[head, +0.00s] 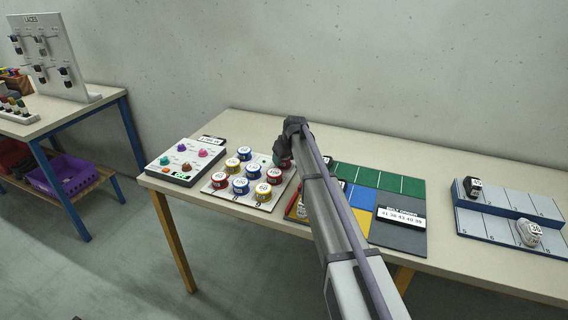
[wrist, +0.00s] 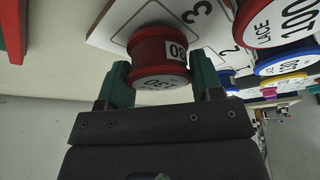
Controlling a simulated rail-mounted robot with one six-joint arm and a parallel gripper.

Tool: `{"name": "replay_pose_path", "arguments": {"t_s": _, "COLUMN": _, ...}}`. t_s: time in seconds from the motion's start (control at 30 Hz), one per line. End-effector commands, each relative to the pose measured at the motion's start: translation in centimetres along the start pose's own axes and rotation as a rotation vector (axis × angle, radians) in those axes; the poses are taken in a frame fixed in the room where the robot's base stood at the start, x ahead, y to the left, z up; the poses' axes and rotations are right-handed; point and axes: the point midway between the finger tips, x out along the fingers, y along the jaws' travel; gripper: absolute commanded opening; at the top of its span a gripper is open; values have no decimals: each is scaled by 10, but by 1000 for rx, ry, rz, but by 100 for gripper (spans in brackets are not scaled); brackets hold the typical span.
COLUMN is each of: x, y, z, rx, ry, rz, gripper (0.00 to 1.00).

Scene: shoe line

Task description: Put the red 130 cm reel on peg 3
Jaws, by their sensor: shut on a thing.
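My gripper (wrist: 163,78) is shut on a red reel (wrist: 158,57) in the wrist view, a green pad on each side of it. The reel's pale end face carries a partly readable number that looks like 130. The reel is over or on the white reel board (wrist: 125,22), beside the printed 3. Peg 3 itself is hidden, and I cannot tell whether the reel touches the board. In the head view, my gripper (head: 284,155) is at the back right corner of the board, largely covered by my arm.
Several red, blue and yellow reels stand on the board, among them a red one marked 100 (wrist: 277,20). A knob box (head: 183,160) stands to its left. A coloured mat (head: 400,186) and a shoe rack (head: 500,212) lie to the right. Bare tabletop runs along the wall.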

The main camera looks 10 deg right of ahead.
Motion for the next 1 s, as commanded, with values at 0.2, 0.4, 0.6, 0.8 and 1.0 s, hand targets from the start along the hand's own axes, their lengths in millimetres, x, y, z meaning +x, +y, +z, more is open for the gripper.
{"name": "replay_pose_path", "arguments": {"t_s": 0.2, "x": 4, "y": 0, "z": 2, "rx": 0, "ry": 0, "rz": 0, "gripper": 36}}
{"name": "replay_pose_path", "arguments": {"t_s": 0.4, "x": 10, "y": 0, "z": 4, "rx": 0, "ry": 0, "rz": 0, "gripper": 36}}
{"name": "replay_pose_path", "arguments": {"t_s": 0.6, "x": 9, "y": 0, "z": 4, "rx": 0, "ry": 0, "rz": 0, "gripper": 74}}
{"name": "replay_pose_path", "arguments": {"t_s": 0.8, "x": 9, "y": 0, "z": 4, "rx": 0, "ry": 0, "rz": 0, "gripper": 86}}
{"name": "replay_pose_path", "arguments": {"t_s": 1.0, "x": 5, "y": 0, "z": 2, "rx": 0, "ry": 0, "rz": 0, "gripper": 86}}
